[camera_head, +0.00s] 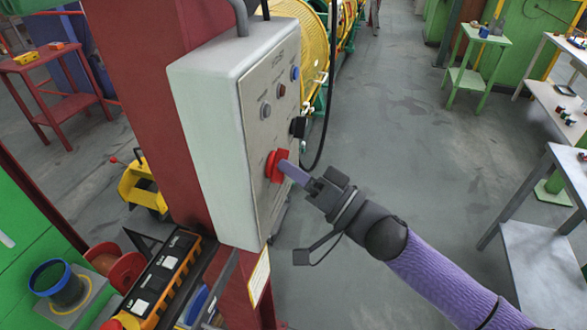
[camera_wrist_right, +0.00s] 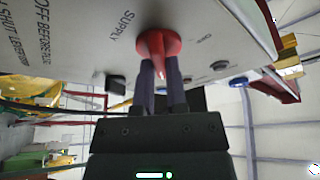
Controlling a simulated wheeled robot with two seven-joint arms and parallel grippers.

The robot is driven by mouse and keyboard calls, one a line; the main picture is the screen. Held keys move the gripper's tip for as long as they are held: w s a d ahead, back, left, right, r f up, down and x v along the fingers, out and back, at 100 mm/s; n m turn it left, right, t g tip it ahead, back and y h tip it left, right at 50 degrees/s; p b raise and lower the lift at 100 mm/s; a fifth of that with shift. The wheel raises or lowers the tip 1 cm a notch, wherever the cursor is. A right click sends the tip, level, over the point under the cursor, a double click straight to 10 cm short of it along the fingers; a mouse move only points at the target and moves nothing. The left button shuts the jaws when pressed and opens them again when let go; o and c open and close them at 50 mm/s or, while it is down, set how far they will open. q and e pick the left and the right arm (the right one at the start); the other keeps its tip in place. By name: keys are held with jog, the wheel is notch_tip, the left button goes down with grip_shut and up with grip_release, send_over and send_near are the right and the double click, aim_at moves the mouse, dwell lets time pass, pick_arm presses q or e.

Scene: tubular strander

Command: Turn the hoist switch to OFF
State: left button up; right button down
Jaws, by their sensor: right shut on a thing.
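A pale grey control box (camera_head: 213,147) is fixed to a red column, with its panel facing right. A red rotary switch (camera_head: 272,165) sits low on the panel, and it also shows in the wrist view (camera_wrist_right: 158,43). My left gripper is not in view.
Small round buttons, one blue (camera_head: 295,73), sit higher on the panel. A black cable hangs behind the box. Grey tables (camera_head: 543,262) stand at the right; the floor between is clear.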

jog(key=shift+n, duration=0.3)
jog(key=shift+w+d+n+g+y+b, duration=0.1)
jog(key=shift+n+g+y+b, duration=0.5)
jog(key=shift+n+g+b, duration=2.35)
jog(key=shift+w+a+n+g+y+b, duration=0.1)
jog(key=shift+n+g+y+b, duration=0.5)
jog(key=shift+n, duration=4.6)
jog(key=shift+w+d+n+g+y+b, duration=0.1)
jog(key=shift+n+g+y+b, duration=0.5)
jog(key=shift+n+g+b, duration=2.35)
jog(key=n+t+p, duration=0.2)
jog(key=shift+n+p, duration=0.3)
jog(key=shift+n, duration=0.1)
jog(key=c, duration=0.7)
grip_release()
jog(key=shift+o, duration=0.2)
